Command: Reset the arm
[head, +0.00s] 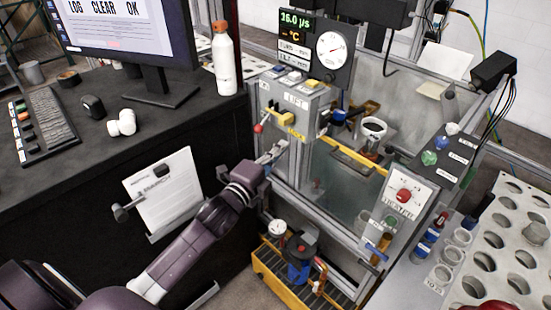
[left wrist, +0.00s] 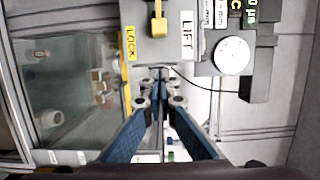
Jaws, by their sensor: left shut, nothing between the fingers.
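My left gripper (head: 273,155) is shut and empty, just below a grey control box (head: 290,108) on the machine's frame. In the left wrist view its blue fingers (left wrist: 159,78) meet below the same box, which bears labels LOCK (left wrist: 130,43) and LIFT (left wrist: 187,35). A yellow lever (head: 283,118) sits on the box front, with a red knob (head: 258,128) beside it; the lever also shows in the left wrist view (left wrist: 158,25). I cannot tell whether the fingertips touch the box. My right gripper is not in view.
A clear-walled machine bay (head: 345,185) lies right of my gripper. A panel with a red button (head: 403,195) stands at its right. A yellow crate (head: 262,268) of tools is below. A dark desk (head: 190,110) with a monitor (head: 125,35) and bottle (head: 224,65) is left.

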